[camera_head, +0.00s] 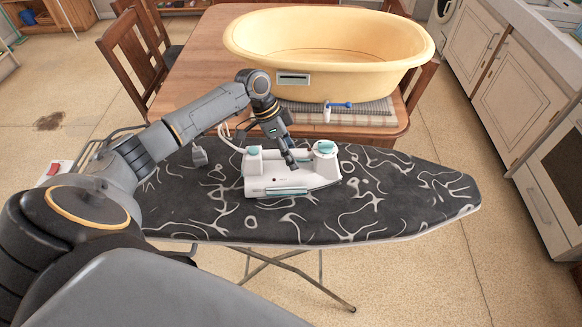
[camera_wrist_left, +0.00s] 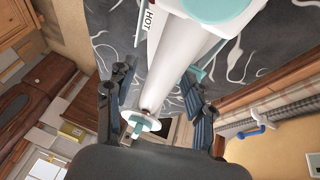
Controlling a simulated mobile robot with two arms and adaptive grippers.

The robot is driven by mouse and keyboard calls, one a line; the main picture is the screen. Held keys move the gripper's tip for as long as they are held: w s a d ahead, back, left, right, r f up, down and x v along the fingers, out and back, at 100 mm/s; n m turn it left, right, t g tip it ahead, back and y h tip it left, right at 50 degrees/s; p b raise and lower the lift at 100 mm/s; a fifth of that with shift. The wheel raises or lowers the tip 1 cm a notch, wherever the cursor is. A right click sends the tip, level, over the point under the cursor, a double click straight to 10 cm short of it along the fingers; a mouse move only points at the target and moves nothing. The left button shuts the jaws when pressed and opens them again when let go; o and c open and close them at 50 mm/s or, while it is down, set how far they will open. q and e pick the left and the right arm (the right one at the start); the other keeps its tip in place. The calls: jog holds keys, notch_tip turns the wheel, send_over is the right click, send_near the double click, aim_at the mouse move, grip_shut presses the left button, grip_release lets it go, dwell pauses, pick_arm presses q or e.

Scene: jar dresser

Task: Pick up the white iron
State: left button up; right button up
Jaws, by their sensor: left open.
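The white iron (camera_head: 262,180) with teal parts rests on the dark patterned ironing board (camera_head: 400,195). My left gripper (camera_head: 290,158) reaches down over the iron's handle from behind. In the left wrist view, the white handle of the iron (camera_wrist_left: 190,45) runs between the two spread fingers of the open gripper (camera_wrist_left: 156,78). I cannot tell whether either finger touches it. The gripper hides part of the handle in the head view. My right gripper is not in view.
A yellow tub (camera_head: 330,75) stands on the wooden table (camera_head: 205,65) behind the board. A blue-and-white object (camera_head: 338,105) lies at the table's front edge. A grey plug (camera_head: 199,157) and a cord lie left of the iron. The board's right end is clear.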

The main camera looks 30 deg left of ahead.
pick_arm(q)
jog(key=shift+f, duration=0.1)
dwell(0.4)
jog(key=shift+c, duration=0.6)
grip_shut()
jog(key=shift+w, duration=0.1)
